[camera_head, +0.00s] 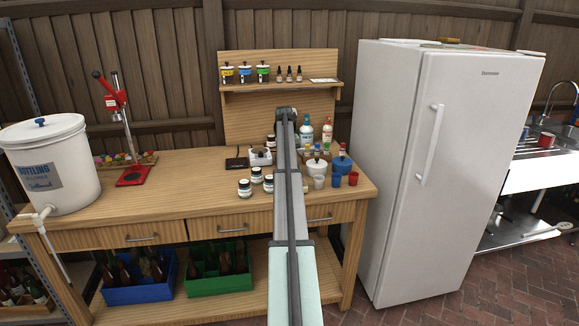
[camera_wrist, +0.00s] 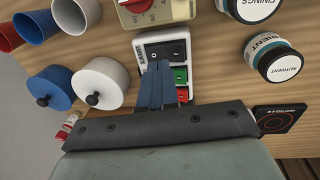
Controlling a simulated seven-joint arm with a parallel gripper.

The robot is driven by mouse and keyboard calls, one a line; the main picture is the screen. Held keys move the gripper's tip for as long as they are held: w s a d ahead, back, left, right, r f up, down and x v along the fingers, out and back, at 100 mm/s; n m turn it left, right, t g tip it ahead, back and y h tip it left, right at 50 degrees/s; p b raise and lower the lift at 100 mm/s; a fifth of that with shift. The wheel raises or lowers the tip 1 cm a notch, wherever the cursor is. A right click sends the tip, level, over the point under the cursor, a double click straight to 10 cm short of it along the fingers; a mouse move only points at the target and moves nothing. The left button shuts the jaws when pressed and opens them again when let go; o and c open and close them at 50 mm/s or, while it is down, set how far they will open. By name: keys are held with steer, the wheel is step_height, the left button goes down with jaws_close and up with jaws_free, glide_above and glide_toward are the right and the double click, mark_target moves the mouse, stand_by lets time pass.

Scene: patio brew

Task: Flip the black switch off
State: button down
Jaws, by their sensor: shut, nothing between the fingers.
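The black switch (camera_wrist: 165,50) is a wide rocker with white marks on a white switch box (camera_wrist: 141,49). A green switch (camera_wrist: 181,75) and a red switch (camera_wrist: 182,93) sit below it in the wrist view. My gripper (camera_wrist: 160,66) is shut and empty, its blue fingertips overlapping the lower edge of the black switch in that view. I cannot tell whether they touch it, nor which way the rocker is tilted. In the head view my arm covers the fingers, and I cannot make out the switch there.
A white pot (camera_wrist: 100,82), a blue pot (camera_wrist: 54,88) and cups (camera_wrist: 72,15) stand left of the box. Nutrient jars (camera_wrist: 285,61) and a black scale (camera_wrist: 281,118) are right. A red-dial device (camera_wrist: 160,8) is above it.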

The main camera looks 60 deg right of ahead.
step_height(320, 180, up, 11)
steer(key=s+d, duration=0.1)
stand_by(0.3)
steer(key=shift+a, duration=0.1)
stand_by(0.4)
steer(key=w+a+f+n+t, duration=0.15)
steer(key=a+f, duration=0.35)
steer(key=a, duration=0.5)
steer(key=w+a+f+t, duration=0.1)
steer(key=w+a+f, duration=0.25)
steer(key=a, duration=0.55)
steer(key=w+a+f+n+t, duration=0.15)
steer(key=a+f, duration=0.35)
steer(key=a, duration=0.5)
steer(key=s+a+f+n+g+y, duration=0.15)
steer(key=a+f+g, duration=0.25)
steer(key=a+f, duration=2.2)
steer(key=s+a+f+n+g, duration=0.2)
steer(key=s+a+f, duration=1.45)
steer(key=f, duration=0.25)
steer(key=s+a+f+n+g, duration=0.1)
steer(key=s+a, duration=0.4)
steer(key=s, duration=0.7)
steer(key=s+a+f+n+g, duration=0.1)
steer(key=s+a+f, duration=0.4)
steer(key=s, duration=0.7)
steer(key=shift+s+a+f+g, duration=0.15)
steer(key=shift+s+a+g, duration=0.2)
steer(key=shift+g, duration=0.55)
